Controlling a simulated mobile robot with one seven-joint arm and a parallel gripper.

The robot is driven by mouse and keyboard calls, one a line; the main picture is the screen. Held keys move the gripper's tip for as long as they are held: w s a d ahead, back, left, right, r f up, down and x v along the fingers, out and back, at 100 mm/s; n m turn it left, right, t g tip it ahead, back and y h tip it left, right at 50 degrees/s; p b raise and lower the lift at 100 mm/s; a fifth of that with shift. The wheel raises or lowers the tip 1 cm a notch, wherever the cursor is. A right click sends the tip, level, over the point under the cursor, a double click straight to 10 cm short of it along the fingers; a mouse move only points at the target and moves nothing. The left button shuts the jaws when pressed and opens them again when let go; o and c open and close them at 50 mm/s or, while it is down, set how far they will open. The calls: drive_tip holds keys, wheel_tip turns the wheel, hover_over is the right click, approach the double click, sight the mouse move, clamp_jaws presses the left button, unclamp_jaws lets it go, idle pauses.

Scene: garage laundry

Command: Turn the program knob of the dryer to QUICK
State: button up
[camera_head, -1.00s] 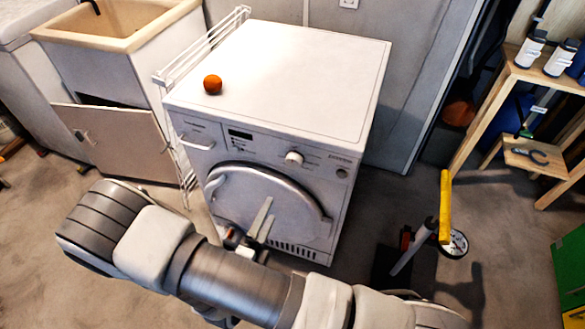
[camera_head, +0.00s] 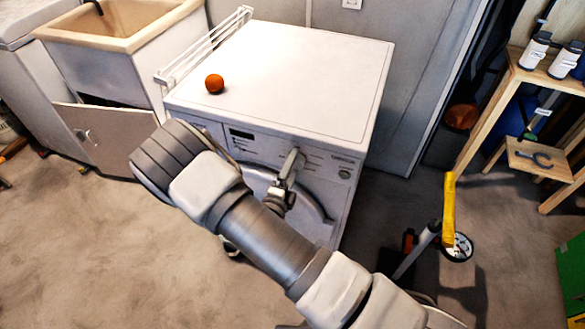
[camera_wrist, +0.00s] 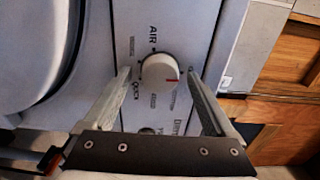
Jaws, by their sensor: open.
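The white dryer (camera_head: 300,75) stands at the centre, its front panel facing me. Its round white program knob (camera_wrist: 158,70) sits between my fingers in the wrist view; a red mark on it points right and slightly down in that picture. The printed word QUICK (camera_wrist: 137,90) is at the knob's lower left, and AIR (camera_wrist: 153,35) is above it. In the head view my gripper hides the knob. My gripper (camera_wrist: 159,73), also seen in the head view (camera_head: 292,160), is open, one finger on either side of the knob, with gaps showing.
An orange ball (camera_head: 214,84) lies on the dryer top. A white rack (camera_head: 205,48) and a sink cabinet (camera_head: 120,45) stand at the left. A yellow-handled tool (camera_head: 449,208) stands at the right, before a wooden shelf (camera_head: 490,95).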

drive_tip(key=c, duration=1.4)
